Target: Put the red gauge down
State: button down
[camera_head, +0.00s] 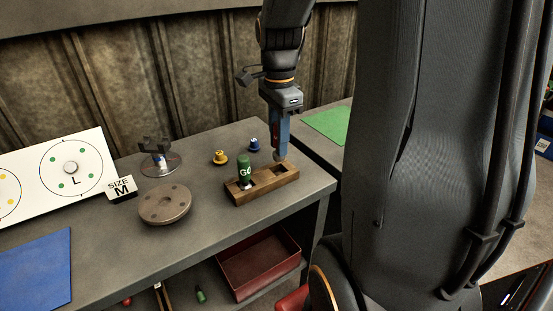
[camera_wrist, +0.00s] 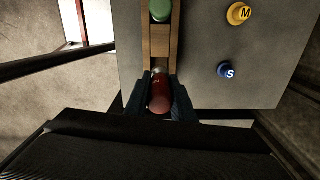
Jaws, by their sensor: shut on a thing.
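My gripper (camera_head: 281,148) points down over the right end of the wooden block (camera_head: 283,182). In the wrist view its two fingers are closed on the red gauge (camera_wrist: 159,95), one on each side. In the head view the finger hides nearly all of the red gauge; a pale tip shows just under the finger, near the block's right slot. The green gauge (camera_head: 244,169), marked GO, stands upright in the block's left slot. It also shows in the wrist view (camera_wrist: 160,10). I cannot tell whether the red gauge touches the block.
A yellow M plug (camera_head: 220,158) and a blue S plug (camera_head: 254,145) stand behind the block. A round grey disc (camera_head: 165,204), a SIZE M sign (camera_head: 120,189) and a clear-based stand (camera_head: 160,161) are to the left. A red bin (camera_head: 258,265) sits below the table.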

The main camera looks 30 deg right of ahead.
aim_at(279, 158)
jog(key=shift+f+p, duration=0.35)
jog(key=shift+f, duration=2.45)
jog(key=shift+f, duration=0.1)
jog(key=c, duration=1.5)
grip_release()
notch_tip(279, 158, up, 12)
jog(key=shift+r+b, duration=0.15)
jog(key=shift+b, duration=0.75)
